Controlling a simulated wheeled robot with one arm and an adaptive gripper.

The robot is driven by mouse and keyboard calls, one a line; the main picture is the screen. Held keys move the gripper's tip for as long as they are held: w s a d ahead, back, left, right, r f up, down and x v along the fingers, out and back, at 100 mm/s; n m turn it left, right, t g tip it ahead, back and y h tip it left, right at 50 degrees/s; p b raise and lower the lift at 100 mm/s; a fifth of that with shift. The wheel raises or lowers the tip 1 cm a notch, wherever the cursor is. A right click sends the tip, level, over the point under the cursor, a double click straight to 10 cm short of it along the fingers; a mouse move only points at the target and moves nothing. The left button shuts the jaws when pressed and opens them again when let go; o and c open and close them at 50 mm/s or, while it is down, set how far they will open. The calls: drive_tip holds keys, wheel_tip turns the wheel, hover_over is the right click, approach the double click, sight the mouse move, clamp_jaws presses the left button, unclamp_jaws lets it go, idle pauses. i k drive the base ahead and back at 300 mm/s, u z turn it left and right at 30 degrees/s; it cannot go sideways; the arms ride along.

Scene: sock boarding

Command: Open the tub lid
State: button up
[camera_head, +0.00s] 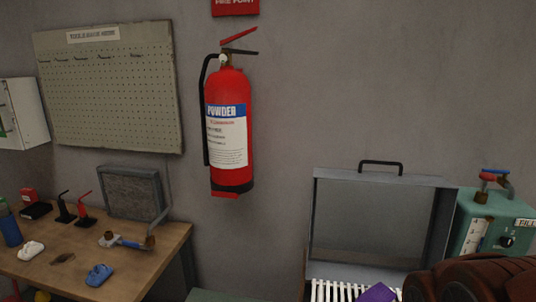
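A grey metal lid (365,222) with a black handle (381,163) on its top edge stands upright at the lower right, against the wall side. It looks like the tub lid, raised open. Below it is the open tub (352,271), with a white slatted rack (335,291) and part of a purple item (377,293) showing. The tub's front is cut off by the frame. Brown rounded shapes at the lower right corner cover part of its right side; I cannot tell for sure whether they are my arm. My gripper is not seen.
A green unit (490,228) with a dial and pipe fittings stands right of the lid. A wooden table (60,278) at the left holds a blue clip-like item (98,275), a white one (31,250) and fittings. A red extinguisher (229,130) hangs on the wall.

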sight(446, 195)
drive_tip(key=k, duration=1.15)
drive_tip(key=u, duration=0.75)
drive_tip(key=i, duration=1.35)
drive_tip(key=z, duration=0.65)
